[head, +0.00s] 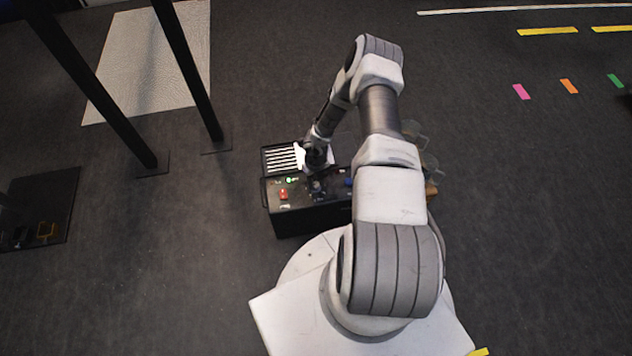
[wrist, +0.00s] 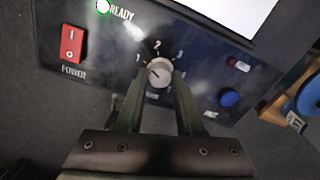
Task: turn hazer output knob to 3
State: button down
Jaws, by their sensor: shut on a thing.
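The hazer (head: 300,222) is a black box on the floor in front of my base. Its output knob (wrist: 159,71) is round and pale, on the dark panel (wrist: 90,45) in the wrist view. The numerals 1, 2 and 3 show around its upper side; marks below are partly hidden. A small dark line on the knob appears to lie toward the left, but its exact setting is hard to tell. My gripper (wrist: 159,84) is shut on the knob, one finger on each side. In the head view, my gripper (head: 317,188) is over the panel and hides the knob.
A red power switch (wrist: 73,44) and a lit green READY light (wrist: 103,6) are left of the knob. Black posts (head: 190,70) stand at back left.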

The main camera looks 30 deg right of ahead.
jog(key=m, duration=0.4)
jog(key=shift+m, duration=0.3)
jog(key=m, duration=0.9)
jog(key=shift+m, duration=1.9)
jog(key=c, duration=0.5)
grip_release()
jog(key=shift+c, duration=0.2)
